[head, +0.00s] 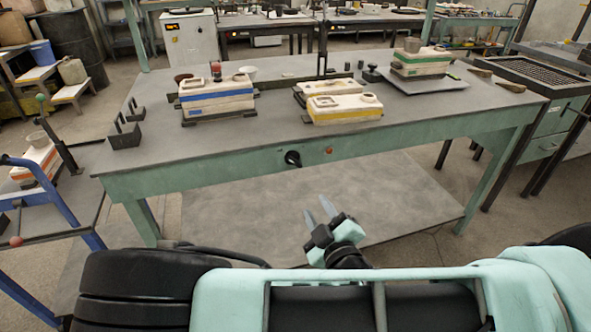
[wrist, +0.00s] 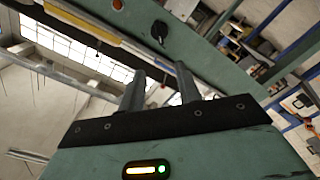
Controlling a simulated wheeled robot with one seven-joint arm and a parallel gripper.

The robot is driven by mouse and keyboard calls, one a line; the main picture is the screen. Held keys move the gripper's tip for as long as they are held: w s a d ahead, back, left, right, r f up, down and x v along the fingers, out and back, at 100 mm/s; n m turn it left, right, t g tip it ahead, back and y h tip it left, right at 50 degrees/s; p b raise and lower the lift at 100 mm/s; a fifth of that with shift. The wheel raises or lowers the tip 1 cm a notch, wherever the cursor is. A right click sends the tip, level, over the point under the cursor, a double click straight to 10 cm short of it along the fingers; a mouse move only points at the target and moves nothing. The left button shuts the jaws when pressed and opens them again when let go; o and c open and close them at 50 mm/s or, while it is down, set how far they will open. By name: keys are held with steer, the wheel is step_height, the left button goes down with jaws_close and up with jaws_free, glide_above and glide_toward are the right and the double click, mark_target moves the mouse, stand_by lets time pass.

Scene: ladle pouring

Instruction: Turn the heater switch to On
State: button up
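The heater switch is a black rotary knob (head: 292,158) on the green front apron of the workbench (head: 220,176). A small red-orange button or light (head: 328,151) sits to its right. My gripper (head: 319,207) is below and in front of the apron, apart from the knob, with its two fingers spread and nothing between them. In the wrist view the knob (wrist: 159,31) shows beyond the fingertips (wrist: 159,80), toward the top, with a light pointer mark on it. I cannot read any On or Off label.
On the bench stand a blue-striped unit (head: 217,98), a yellow-striped unit (head: 343,107) and a green-striped unit (head: 425,64) on a tray. A blue-framed cart (head: 75,205) is at the left. The space before the apron is free.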

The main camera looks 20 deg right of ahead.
steer(key=b, duration=0.5)
glide_toward(293, 163)
steer(key=w, duration=0.8)
steer(key=shift+w+d+b, duration=0.15)
steer(key=shift+b, duration=0.25)
jaws_close()
